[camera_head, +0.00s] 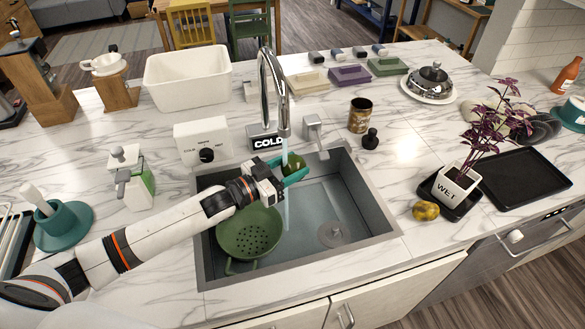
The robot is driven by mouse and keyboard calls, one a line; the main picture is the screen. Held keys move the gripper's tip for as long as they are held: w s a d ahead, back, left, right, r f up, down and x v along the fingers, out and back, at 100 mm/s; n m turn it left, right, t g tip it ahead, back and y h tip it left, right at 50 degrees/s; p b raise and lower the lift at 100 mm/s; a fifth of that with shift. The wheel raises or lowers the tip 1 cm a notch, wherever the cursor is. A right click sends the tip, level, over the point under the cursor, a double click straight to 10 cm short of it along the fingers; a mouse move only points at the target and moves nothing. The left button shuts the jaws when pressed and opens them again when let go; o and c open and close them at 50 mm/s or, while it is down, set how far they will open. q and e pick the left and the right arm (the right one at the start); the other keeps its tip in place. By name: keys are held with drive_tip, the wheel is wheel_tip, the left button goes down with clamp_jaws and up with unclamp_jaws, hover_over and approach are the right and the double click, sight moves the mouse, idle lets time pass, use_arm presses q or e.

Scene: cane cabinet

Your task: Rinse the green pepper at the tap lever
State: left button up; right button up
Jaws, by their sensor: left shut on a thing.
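My left arm reaches in from the left over the sink (385,215). My left gripper (288,172), with teal fingers, is shut on the green pepper (293,160), which is partly hidden by the fingers. The pepper is held under the spout of the chrome tap (284,105). A thin stream of water (285,212) shows below the gripper, running down into the basin. The tap lever (314,128) stands on the counter just right of the tap, behind the sink. My right gripper is out of view.
A green colander (250,240) sits in the sink's left part, below my arm. A soap dispenser (130,180) is left of the sink. A potted plant (455,190) and a yellowish fruit (425,211) are to the right.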

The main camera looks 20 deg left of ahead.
use_arm(q)
drive_tip(key=shift+d, duration=0.1)
idle(0.4)
drive_tip(key=shift+w+d, duration=0.3)
drive_tip(key=shift+w, duration=0.15)
drive_tip(key=shift+s+a, duration=0.1)
drive_tip(key=shift+s, duration=0.1)
drive_tip(key=shift+s+a+p, duration=0.3)
drive_tip(key=shift+w+d, duration=0.1)
drive_tip(key=shift+w+d, duration=0.3)
drive_tip(key=shift+w, duration=0.1)
drive_tip(key=shift+s+a, duration=0.1)
drive_tip(key=shift+s, duration=0.05)
idle(0.3)
drive_tip(key=shift+s+a, duration=0.3)
drive_tip(key=shift+s, duration=0.05)
drive_tip(key=shift+p, duration=0.3)
